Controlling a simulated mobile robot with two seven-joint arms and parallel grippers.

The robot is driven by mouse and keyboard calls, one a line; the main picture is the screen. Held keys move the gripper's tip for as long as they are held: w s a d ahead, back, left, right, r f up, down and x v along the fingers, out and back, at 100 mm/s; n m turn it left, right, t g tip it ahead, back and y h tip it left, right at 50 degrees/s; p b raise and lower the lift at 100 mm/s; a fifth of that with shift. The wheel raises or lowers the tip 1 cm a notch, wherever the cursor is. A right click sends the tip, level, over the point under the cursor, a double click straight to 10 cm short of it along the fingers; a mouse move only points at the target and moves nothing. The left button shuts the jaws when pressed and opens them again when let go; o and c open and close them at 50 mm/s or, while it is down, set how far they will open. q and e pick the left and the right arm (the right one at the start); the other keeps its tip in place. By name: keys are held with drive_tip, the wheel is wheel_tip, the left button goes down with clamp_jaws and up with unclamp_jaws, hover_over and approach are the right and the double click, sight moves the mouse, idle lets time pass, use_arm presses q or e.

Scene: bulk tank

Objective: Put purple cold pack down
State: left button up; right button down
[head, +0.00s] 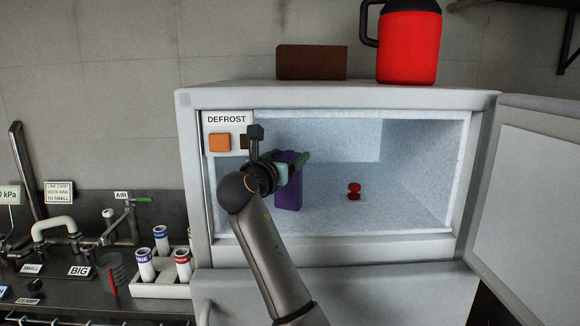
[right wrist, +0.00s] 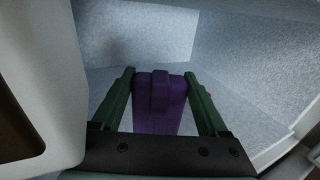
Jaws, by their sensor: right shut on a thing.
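The purple cold pack (head: 288,190) is upright inside the open freezer compartment, left of its middle. In the right wrist view the cold pack (right wrist: 160,97) sits between the two green fingers of my right gripper (right wrist: 161,85). In the head view my right gripper (head: 291,164) reaches in through the front opening and is shut on the pack's upper part. Whether the pack's bottom touches the compartment floor is hard to tell. My left gripper is not in view.
A small red object (head: 354,191) stands on the freezer floor (head: 400,205) right of the pack. The freezer door (head: 530,190) is open at right. A red jug (head: 408,45) and brown box (head: 311,62) stand on top. A white tube rack (head: 160,288) is at left.

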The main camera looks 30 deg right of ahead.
drive_tip(key=shift+x, duration=0.8)
drive_tip(key=shift+f, duration=1.7)
drive_tip(key=shift+f, duration=0.2)
unclamp_jaws()
drive_tip(key=shift+r, duration=0.1)
drive_tip(key=b+v, duration=0.1)
drive_tip(key=v, duration=1.1)
drive_tip(key=shift+b, duration=0.35)
